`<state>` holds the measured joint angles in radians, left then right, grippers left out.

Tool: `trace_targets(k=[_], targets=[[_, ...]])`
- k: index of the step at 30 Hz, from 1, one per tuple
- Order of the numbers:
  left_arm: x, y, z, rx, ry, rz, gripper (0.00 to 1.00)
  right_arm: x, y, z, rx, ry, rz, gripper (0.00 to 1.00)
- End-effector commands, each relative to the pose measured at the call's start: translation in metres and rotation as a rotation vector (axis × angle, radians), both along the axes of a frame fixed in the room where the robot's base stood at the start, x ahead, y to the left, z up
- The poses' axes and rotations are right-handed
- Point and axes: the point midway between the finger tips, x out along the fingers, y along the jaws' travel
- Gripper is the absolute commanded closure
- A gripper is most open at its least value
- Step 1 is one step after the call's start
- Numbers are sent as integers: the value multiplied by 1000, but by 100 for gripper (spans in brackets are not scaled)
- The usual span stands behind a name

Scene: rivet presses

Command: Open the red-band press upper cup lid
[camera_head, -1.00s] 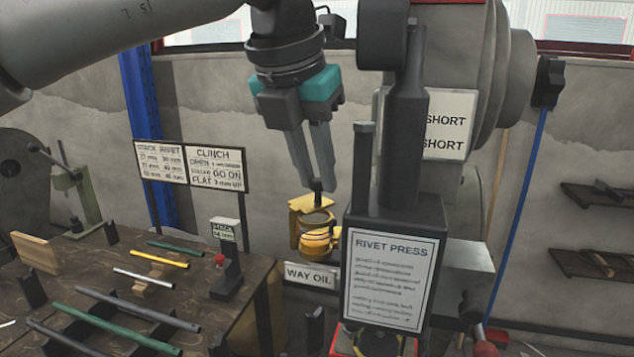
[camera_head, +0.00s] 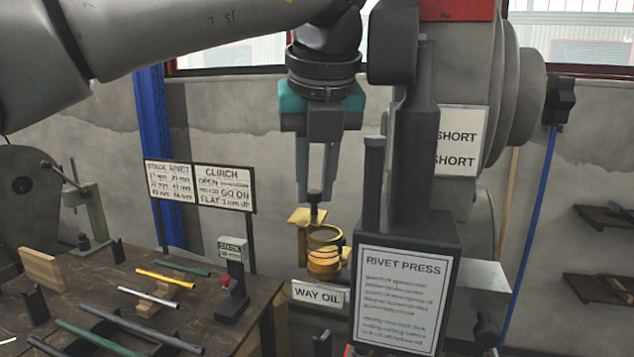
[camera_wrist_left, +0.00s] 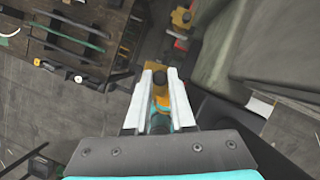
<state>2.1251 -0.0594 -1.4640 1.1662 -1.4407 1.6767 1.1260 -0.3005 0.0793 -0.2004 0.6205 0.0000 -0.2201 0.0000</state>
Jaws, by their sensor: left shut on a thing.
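The upper cup (camera_head: 324,262) is a yellow cup with pale rings, above the WAY OIL sign (camera_head: 319,294). Its yellow lid (camera_head: 299,216) is raised and tilted at the cup's left rear, and the cup's round rim shows. A black knob (camera_head: 314,198) stands on the lid. My left gripper (camera_head: 316,194) points down from above, shut on the knob. In the left wrist view the knob (camera_wrist_left: 159,76) sits between my fingertips, with yellow around it. The lid's hinge is too small to make out. My right gripper is not in view.
The dark rivet press body (camera_head: 408,255) stands close on the right, with a red part (camera_head: 458,10) at its top. A workbench (camera_head: 90,290) with rods and a small stand (camera_head: 232,280) lies left. Two sign boards (camera_head: 199,186) stand behind it.

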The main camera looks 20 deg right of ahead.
Motion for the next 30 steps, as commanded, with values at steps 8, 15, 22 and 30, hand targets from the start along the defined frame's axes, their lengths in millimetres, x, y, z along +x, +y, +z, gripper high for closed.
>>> trace_targets(k=[8,15,22,30], targets=[[0,0,1,-1,-1,17,100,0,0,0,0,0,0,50],[0,0,1,0,-1,16,76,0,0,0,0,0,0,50],[0,0,0,0,0,15,51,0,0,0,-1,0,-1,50],[0,0,1,0,0,15,48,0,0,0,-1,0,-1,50]])
